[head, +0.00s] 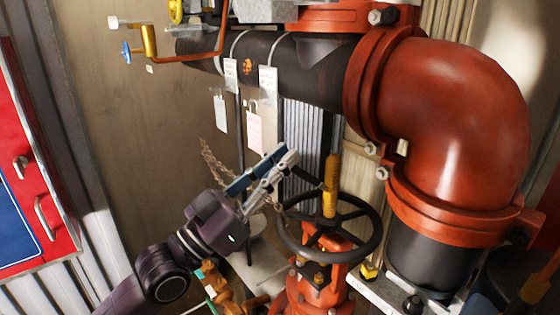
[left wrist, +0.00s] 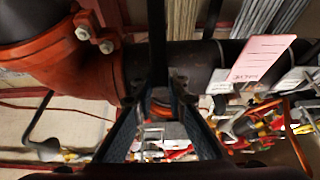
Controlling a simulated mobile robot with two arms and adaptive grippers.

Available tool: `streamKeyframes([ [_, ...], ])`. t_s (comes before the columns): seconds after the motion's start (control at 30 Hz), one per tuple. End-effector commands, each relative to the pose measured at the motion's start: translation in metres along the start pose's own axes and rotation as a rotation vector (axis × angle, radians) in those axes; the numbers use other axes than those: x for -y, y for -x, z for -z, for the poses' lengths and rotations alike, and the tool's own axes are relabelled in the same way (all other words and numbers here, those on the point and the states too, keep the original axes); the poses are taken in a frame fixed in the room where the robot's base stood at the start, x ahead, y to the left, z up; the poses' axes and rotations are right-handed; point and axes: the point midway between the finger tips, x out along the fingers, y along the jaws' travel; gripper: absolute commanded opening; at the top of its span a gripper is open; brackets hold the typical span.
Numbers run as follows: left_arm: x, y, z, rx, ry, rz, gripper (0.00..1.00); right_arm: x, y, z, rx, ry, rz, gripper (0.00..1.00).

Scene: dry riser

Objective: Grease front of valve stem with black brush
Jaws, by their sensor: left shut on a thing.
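The valve stem (head: 331,182) is a yellow threaded rod standing upright through the black handwheel (head: 368,247) of a red valve (head: 318,292). My left gripper (head: 291,158) is left of the stem and a little above the wheel. It is shut on the black brush (head: 308,178), a thin dark shape reaching right and down towards the stem. Whether its tip touches the stem I cannot tell. In the left wrist view the brush handle (left wrist: 158,45) is a dark bar running up from between the fingertips (left wrist: 158,100). My right gripper is not in view.
A large red elbow pipe (head: 465,115) stands close on the right. A black pipe (head: 310,75) with hanging paper tags (head: 255,132) crosses above. A chain (head: 212,160) hangs behind my gripper. A red cabinet (head: 25,130) is at far left.

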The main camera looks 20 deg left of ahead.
Motion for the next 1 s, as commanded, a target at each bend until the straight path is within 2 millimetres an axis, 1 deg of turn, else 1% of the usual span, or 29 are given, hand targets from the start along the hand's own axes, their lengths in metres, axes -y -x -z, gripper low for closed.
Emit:
streamKeyframes([
  [0.03, 0.000, -0.002, 0.004, 0.000, 0.000, 0.000, 0.00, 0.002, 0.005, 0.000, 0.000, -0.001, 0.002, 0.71],
  [0.43, 0.000, -0.003, 0.006, 0.000, 0.000, 0.000, 0.00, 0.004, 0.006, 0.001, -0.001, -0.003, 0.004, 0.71],
  [0.8, 0.000, -0.016, 0.027, 0.000, -0.001, 0.000, 0.00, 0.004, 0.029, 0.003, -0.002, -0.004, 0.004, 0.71],
  [1.0, 0.000, -0.016, 0.027, 0.000, 0.000, 0.000, 0.00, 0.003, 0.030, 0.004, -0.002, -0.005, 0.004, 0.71],
])
